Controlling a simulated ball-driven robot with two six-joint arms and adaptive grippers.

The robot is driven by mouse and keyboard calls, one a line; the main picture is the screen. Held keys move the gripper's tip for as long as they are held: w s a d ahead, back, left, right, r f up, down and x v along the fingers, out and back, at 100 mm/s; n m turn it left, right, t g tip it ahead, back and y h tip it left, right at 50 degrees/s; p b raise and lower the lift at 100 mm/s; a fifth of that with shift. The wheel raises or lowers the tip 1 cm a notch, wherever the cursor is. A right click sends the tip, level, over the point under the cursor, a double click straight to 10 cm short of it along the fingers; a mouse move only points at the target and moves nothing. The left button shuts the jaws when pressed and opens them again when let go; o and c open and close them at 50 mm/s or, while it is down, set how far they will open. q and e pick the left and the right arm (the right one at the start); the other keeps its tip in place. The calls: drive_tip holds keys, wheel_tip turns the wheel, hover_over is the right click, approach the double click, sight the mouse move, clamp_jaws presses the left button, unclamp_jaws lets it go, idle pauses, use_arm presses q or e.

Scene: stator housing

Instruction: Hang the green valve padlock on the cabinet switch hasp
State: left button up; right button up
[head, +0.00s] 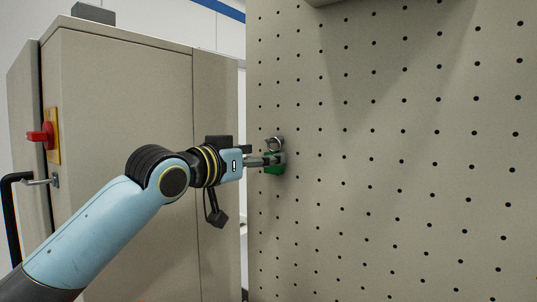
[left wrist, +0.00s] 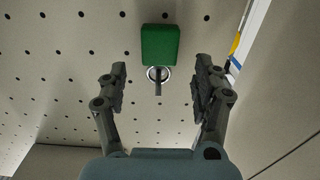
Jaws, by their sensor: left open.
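The green padlock (head: 274,169) hangs by its metal shackle on the perforated panel, and its body also shows in the left wrist view (left wrist: 160,45). A peg passes by the shackle ring (left wrist: 158,74). My left gripper (head: 270,159) is at the padlock, and the head view shows its fingers overlapping it. In the left wrist view the fingers are spread wide, one on each side of the shackle, with clear gaps. The red cabinet switch (head: 41,135) sits on a yellow plate at the far left. I cannot make out its hasp clearly. My right gripper is out of view.
The perforated panel (head: 400,180) fills the right side and is mostly bare. The grey cabinet (head: 125,120) stands at the left, with a black bar handle (head: 14,215) below the switch. A narrow gap separates cabinet and panel. A grey box (head: 93,13) sits on the cabinet.

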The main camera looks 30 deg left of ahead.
use_arm(q)
drive_tip(key=w, duration=0.3)
drive_tip(key=shift+w+d, duration=0.25)
drive_tip(key=shift+d, duration=0.05)
drive_tip(key=c, duration=1.3)
drive_tip(key=shift+r+p, duration=0.15)
drive_tip(key=shift+p, duration=0.15)
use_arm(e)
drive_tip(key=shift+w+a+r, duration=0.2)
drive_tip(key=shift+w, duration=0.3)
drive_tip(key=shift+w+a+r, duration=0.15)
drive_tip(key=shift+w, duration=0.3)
